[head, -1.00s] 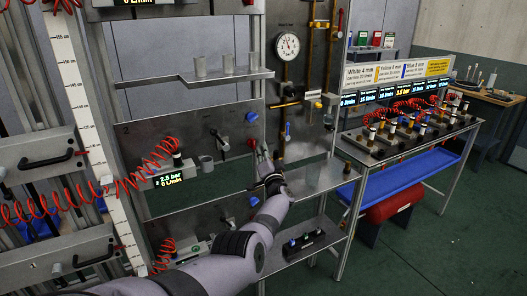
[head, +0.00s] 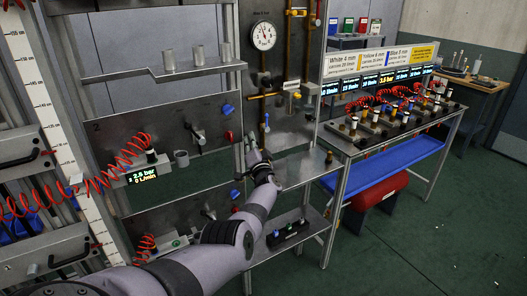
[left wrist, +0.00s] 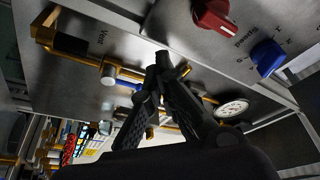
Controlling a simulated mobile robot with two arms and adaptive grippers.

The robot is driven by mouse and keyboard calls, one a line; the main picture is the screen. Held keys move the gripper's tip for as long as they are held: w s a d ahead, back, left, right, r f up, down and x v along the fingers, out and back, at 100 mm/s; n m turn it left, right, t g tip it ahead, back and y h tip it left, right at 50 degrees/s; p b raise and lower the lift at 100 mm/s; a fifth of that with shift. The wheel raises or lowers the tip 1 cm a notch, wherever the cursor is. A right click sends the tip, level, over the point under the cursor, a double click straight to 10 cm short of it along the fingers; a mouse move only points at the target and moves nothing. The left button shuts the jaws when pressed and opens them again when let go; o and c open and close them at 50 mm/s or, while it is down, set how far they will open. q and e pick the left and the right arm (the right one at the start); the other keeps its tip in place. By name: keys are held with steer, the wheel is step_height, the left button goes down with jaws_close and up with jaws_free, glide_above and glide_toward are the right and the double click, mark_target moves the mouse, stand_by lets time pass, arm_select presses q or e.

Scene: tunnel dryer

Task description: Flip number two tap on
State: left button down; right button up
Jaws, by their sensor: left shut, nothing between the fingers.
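The panel marked 2 (head: 110,146) stands upright at the left in the head view. On it is a small tap with a dark lever (head: 196,134), with a blue knob (head: 228,110) and a red knob (head: 228,136) to its right. My left gripper (head: 250,146) is shut and empty, to the right of the red knob and apart from the tap. In the left wrist view its fingertips (left wrist: 167,60) are together; a red knob (left wrist: 212,15) and a blue knob (left wrist: 267,57) show at upper right. The tap lever is not recognisable there. My right gripper is not in view.
Brass pipes (head: 262,110) and a round gauge (head: 263,36) are right of the panel. A red coiled hose (head: 90,183) crosses at left by a lit readout (head: 142,176). A shelf with metal cups (head: 165,73) is above. Green floor (head: 400,250) is open at right.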

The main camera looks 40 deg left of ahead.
arm_select(q)
steer(key=r+p+v, duration=0.2)
steer(key=p+v, duration=0.2)
steer(key=v, duration=0.5)
steer(key=shift+s+d, duration=0.25)
steer(key=shift+s, duration=0.35)
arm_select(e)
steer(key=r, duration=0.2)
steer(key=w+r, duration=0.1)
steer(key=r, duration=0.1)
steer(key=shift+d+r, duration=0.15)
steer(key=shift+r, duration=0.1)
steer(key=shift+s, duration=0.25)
